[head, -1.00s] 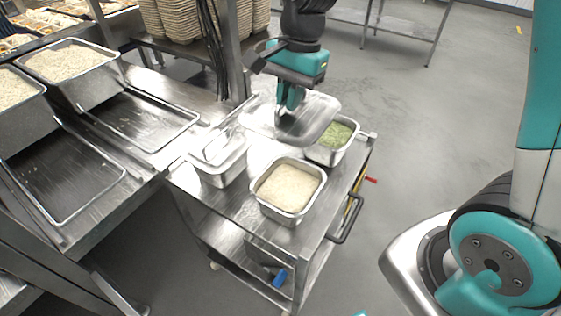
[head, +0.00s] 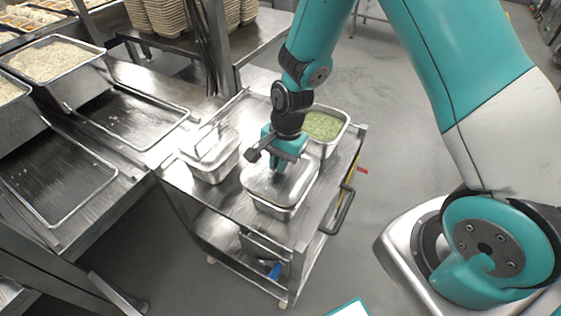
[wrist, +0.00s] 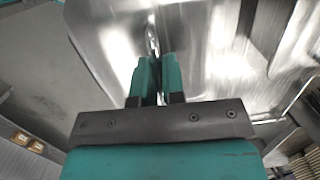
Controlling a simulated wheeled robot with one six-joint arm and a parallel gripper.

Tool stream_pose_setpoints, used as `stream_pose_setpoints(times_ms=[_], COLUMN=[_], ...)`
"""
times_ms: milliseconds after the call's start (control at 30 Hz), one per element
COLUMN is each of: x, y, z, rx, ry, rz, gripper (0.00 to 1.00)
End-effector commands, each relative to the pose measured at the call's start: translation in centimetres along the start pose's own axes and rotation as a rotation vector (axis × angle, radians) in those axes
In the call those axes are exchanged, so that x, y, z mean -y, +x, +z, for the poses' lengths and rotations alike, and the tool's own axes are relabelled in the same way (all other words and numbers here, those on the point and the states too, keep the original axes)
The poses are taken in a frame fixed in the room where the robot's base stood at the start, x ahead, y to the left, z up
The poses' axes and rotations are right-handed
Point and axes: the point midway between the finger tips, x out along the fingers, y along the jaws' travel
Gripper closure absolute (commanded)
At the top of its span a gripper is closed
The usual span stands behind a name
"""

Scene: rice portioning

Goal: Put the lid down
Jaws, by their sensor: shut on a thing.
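My gripper (head: 277,167) is shut on the handle of the metal lid (head: 297,181), and its fingers (wrist: 155,80) show at the handle in the wrist view. The lid lies over the front metal container (head: 276,211) on the cart and hides its contents. Whether the lid rests fully on the rim I cannot tell. In the wrist view the shiny lid (wrist: 205,45) fills much of the picture.
A container of green food (head: 325,126) stands behind the lidded one. A third container (head: 212,160), with a lid on it, stands to the left on the cart (head: 190,185). A steel counter with trays (head: 70,165) is further left.

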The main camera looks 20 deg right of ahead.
Motion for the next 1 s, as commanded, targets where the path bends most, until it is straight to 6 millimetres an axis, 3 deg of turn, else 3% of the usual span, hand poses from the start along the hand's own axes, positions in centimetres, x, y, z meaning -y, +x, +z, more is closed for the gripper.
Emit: stream_pose_setpoints(times_ms=[833, 867, 900, 933, 1000], x=[-0.1, -0.1, -0.1, -0.1, -0.1], y=[1.9, 1.9, 1.9, 1.9, 1.9], z=[-0.3, -0.3, -0.3, -0.3, -0.3], rx=[-0.001, -0.001, -0.001, -0.001, -0.001], ry=[-0.001, -0.001, -0.001, -0.001, -0.001], rz=[-0.002, -0.001, -0.001, -0.001, -0.001], gripper=[1.0, 0.83, 0.74, 0.67, 0.65])
